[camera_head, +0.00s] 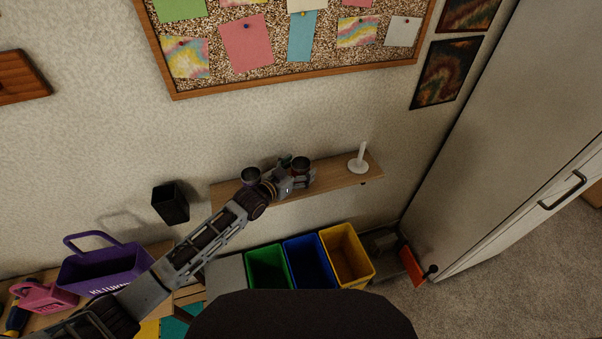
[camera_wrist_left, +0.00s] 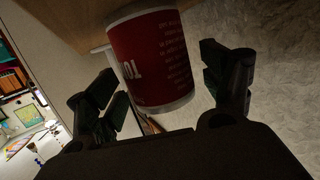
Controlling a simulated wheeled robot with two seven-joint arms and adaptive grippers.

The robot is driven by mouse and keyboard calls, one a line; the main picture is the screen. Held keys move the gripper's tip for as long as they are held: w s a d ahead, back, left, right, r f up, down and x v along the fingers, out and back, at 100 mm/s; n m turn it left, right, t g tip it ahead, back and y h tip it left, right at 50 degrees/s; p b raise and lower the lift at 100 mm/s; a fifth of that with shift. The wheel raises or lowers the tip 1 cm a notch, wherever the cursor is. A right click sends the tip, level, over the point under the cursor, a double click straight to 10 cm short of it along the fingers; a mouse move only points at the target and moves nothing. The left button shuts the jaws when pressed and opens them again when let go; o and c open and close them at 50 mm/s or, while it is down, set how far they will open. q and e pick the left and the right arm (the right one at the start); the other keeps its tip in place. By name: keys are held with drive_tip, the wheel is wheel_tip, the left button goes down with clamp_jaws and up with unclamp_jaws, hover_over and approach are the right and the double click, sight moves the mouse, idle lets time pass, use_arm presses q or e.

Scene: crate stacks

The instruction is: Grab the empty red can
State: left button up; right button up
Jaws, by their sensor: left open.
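The red can (camera_wrist_left: 150,58) fills the upper middle of the left wrist view, with white lettering on its side and a pale rim. In the head view the red can (camera_head: 301,165) stands on the wall shelf (camera_head: 335,173). My left gripper (camera_head: 297,181) is at the shelf's front, right by the can. In the left wrist view its fingers (camera_wrist_left: 166,95) are open, one on each side of the can, with a gap on both sides. The can's inside is too small to make out. My right gripper is not in view.
A small green item (camera_head: 285,159) is beside the red can. A white holder (camera_head: 358,164) stands at the right end. Green (camera_head: 267,256), blue (camera_head: 308,247) and yellow bins (camera_head: 346,238) stand below.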

use_arm(q)
drive_tip(key=shift+w+d+f, duration=0.15)
drive_tip(key=shift+w+d, duration=0.2)
drive_tip(key=shift+w, duration=0.1)
drive_tip(key=c, duration=1.1)
drive_tip(key=shift+o, duration=0.2)
wheel_tip(320, 180, up, 10)
idle(0.5)
